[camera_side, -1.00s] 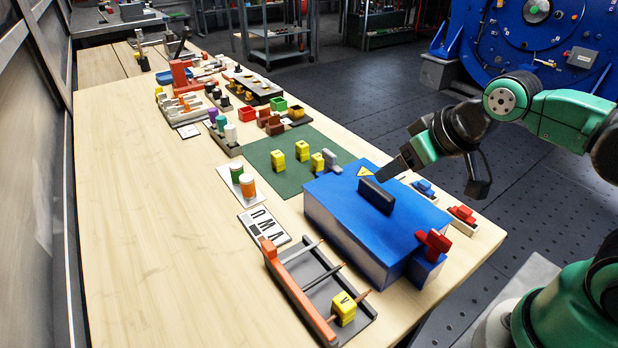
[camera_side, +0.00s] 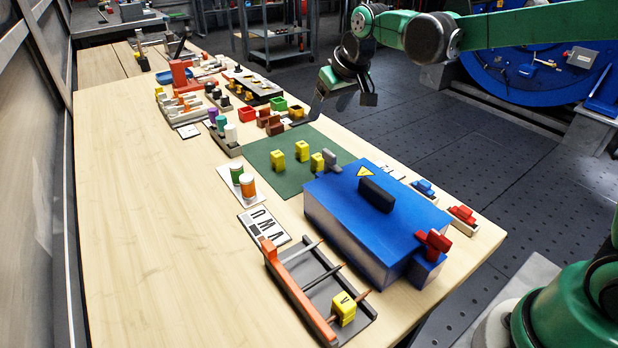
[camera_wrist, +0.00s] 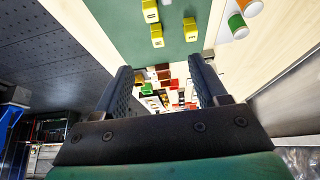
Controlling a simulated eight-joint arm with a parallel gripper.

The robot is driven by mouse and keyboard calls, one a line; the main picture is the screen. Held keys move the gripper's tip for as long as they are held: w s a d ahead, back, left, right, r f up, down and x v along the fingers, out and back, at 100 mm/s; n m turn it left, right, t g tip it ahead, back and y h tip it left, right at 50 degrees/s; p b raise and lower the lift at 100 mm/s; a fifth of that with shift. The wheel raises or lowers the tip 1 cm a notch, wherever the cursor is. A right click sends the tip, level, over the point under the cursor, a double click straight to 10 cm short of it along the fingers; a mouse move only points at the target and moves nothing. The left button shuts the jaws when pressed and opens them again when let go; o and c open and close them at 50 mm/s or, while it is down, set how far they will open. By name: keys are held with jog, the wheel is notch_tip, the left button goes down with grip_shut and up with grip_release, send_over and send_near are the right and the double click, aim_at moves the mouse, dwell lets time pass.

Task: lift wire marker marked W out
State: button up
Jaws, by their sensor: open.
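Three yellow wire markers stand on the green mat (camera_side: 262,172): one at its left (camera_side: 278,161), one at the back (camera_side: 302,150) and one nearer the blue box (camera_side: 317,162). They also show at the top of the wrist view, as a top one (camera_wrist: 150,10), a lower one (camera_wrist: 157,36) and a right one (camera_wrist: 190,30). Their faces carry small dark letters, and I cannot tell which is W. Another yellow marker (camera_side: 343,308), lettered V, sits on a wire in the front tray. My gripper (camera_wrist: 163,80) is open and empty, raised beyond the mat's far right edge.
A blue box (camera_side: 410,212) with a dark handle stands right of the mat. A grey upright piece (camera_side: 331,160) stands close to the markers. The table's left side is clear.

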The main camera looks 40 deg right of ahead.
send_over(303, 144)
jog(key=s, duration=0.3)
notch_tip(303, 144, down, 8)
jog(key=r, duration=0.1)
jog(key=shift+g, duration=0.5)
jog(key=shift+x, duration=3.35)
jog(key=shift+w, duration=0.15)
jog(key=shift+r, duration=0.1)
grip_shut()
